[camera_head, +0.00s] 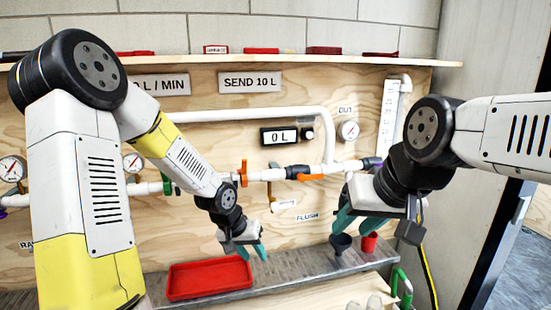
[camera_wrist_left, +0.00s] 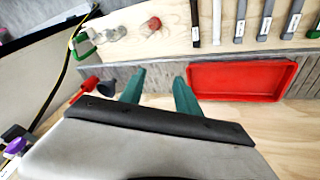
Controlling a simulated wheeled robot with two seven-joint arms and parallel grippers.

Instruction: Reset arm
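My left gripper (camera_head: 250,251) hangs in front of the plywood panel, above the metal shelf and just right of the red tray. Its two teal fingers also show in the left wrist view (camera_wrist_left: 160,92), spread apart with nothing between them. My right gripper (camera_head: 361,221) is at the right, in front of the pipe end and above the small cups. Its teal fingers point down and look apart, with nothing seen in them. Both arms reach in from the sides, and the left arm covers part of the panel.
The red tray (camera_head: 209,277) looks empty on the metal shelf (camera_head: 290,268). A dark funnel-like cup (camera_head: 340,243) and a red cup (camera_head: 369,242) stand at its right. White pipes (camera_head: 240,114), a "0 L" display (camera_head: 280,136) and an orange-handled valve (camera_head: 243,173) are on the panel.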

